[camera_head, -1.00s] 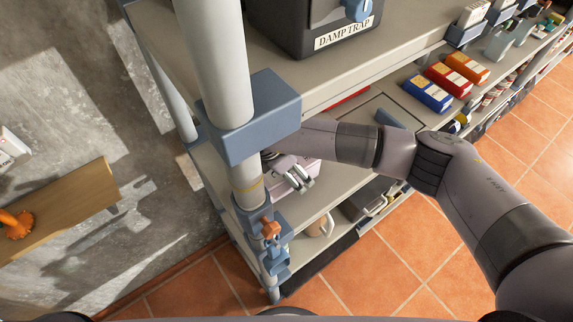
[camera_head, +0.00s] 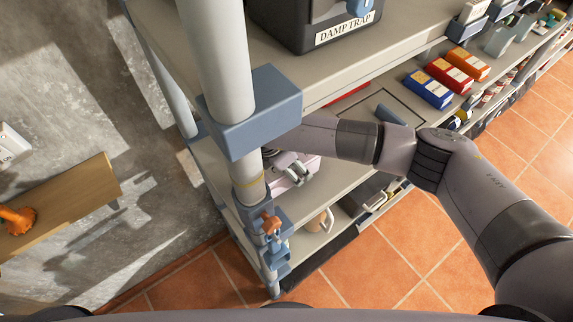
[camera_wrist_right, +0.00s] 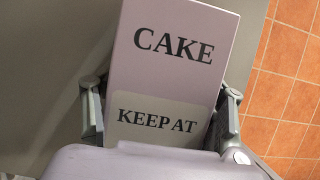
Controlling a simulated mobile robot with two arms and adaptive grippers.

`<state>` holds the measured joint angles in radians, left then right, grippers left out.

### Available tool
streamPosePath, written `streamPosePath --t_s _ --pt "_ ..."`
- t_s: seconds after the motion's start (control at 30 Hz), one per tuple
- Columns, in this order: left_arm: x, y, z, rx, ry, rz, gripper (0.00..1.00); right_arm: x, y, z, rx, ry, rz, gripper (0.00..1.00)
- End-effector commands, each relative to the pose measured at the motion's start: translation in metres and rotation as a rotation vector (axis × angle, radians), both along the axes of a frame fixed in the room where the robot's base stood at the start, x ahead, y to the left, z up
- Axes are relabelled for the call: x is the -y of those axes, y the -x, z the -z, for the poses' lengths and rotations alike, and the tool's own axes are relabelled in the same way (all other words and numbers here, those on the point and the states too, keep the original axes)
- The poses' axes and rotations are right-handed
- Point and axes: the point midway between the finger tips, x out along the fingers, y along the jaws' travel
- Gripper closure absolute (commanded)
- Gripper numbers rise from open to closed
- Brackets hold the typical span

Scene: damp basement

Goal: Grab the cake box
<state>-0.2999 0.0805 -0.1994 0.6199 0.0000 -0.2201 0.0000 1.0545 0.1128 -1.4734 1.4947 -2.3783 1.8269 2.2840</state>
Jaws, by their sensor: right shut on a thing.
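The cake box (camera_wrist_right: 172,75) is pale pink, with "CAKE" and "KEEP AT" printed on its face in the right wrist view. In the head view only a small part of the cake box (camera_head: 312,163) shows, on the lower shelf beyond the blue-grey post bracket. My right gripper (camera_wrist_right: 160,108) has one finger on each side of the box and is shut on it. In the head view my right gripper (camera_head: 290,173) is partly hidden by the post. My left gripper is not in view.
A shelf post (camera_head: 217,60) with a blue-grey bracket (camera_head: 250,112) stands close to my right gripper. A dark damp trap (camera_head: 310,22) sits on the shelf above. Blue, red and orange boxes (camera_head: 448,75) stand farther right. A mug (camera_head: 320,221) is on a lower shelf. Tiled floor (camera_head: 390,270) is clear.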

Motion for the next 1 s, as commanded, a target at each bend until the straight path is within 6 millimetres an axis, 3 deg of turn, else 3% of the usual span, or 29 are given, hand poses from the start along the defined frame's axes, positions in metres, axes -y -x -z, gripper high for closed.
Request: streamPosePath --t_s 0.27,0.67,0.9,1.0 --pt "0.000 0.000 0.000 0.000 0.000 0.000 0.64 0.000 0.000 0.000 0.000 0.000 0.000 0.80" --pt "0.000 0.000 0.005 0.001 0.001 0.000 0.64 -0.001 -0.001 -0.006 0.003 -0.002 0.000 0.81" --pt "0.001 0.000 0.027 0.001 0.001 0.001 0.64 0.000 -0.001 -0.035 0.007 -0.003 -0.001 0.81" --pt "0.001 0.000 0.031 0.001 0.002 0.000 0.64 0.013 0.017 -0.031 0.000 -0.001 -0.003 0.81"
